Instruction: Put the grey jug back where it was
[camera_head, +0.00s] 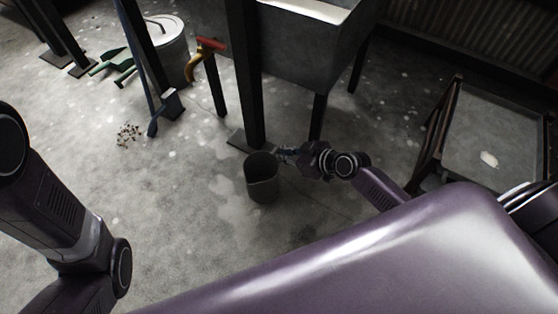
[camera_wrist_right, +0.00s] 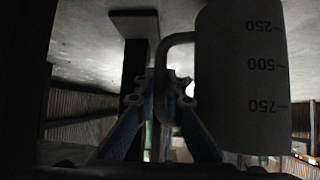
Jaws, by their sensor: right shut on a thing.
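The grey jug (camera_head: 262,182) is in the middle of the head view, its open top showing, in front of a dark post. I cannot tell whether the jug touches the floor. My left arm is at the left edge, but its gripper is not in view.
A grey sink or trough (camera_head: 315,50) on dark legs stands behind the jug. A metal bin (camera_head: 170,50), a red-and-yellow tool (camera_head: 209,60) and green tools (camera_head: 112,65) are further left. A framed low table (camera_head: 490,135) stands at right. The floor left of the jug is mostly clear, with small debris (camera_head: 129,133).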

